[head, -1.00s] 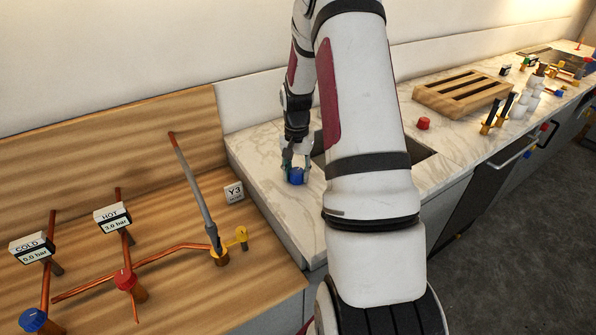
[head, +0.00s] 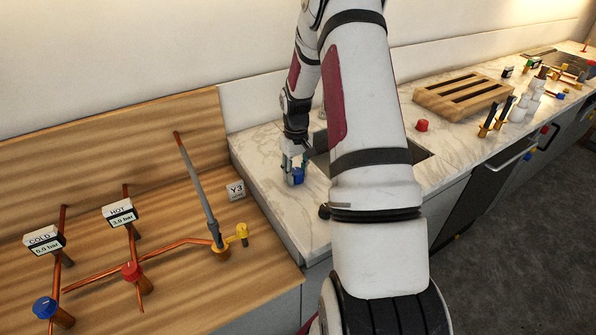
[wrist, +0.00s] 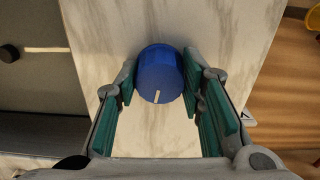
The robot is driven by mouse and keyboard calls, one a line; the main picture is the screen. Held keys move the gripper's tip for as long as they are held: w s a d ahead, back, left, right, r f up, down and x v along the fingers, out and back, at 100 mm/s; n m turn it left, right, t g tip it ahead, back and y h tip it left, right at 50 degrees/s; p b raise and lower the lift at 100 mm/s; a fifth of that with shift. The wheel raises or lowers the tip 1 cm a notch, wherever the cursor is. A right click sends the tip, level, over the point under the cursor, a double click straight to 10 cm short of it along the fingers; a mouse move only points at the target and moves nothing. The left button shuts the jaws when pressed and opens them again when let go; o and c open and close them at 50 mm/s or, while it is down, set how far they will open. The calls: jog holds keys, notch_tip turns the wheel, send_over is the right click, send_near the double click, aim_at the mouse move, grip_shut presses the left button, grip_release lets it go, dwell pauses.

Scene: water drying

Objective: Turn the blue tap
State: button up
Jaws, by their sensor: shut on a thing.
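A round blue tap knob (head: 298,176) with a pale index line is at the left end of the marble counter. In the wrist view the blue knob (wrist: 158,70) sits between the green-padded fingers of my gripper (wrist: 160,84). My gripper (head: 295,165) is shut on the knob, one finger on each side, and points down at it. The index line points toward the lower edge of the wrist view. Another blue tap (head: 45,307) is on the pipe under the COLD gauge (head: 44,241), at the lower left, away from my gripper.
A red tap (head: 131,270), a HOT gauge (head: 120,213) and a yellow tap (head: 241,231) stand on the wooden bench at left. A sink (head: 421,150) lies partly behind my arm. A red knob (head: 421,125) and a wooden rack (head: 462,98) are further right.

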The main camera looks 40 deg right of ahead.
aim_at(296, 171)
jog(key=shift+n, duration=1)
jog(key=shift+p, duration=0.3)
jog(key=o, duration=1.1)
jog(key=shift+o, duration=0.2)
notch_tip(296, 171, up, 12)
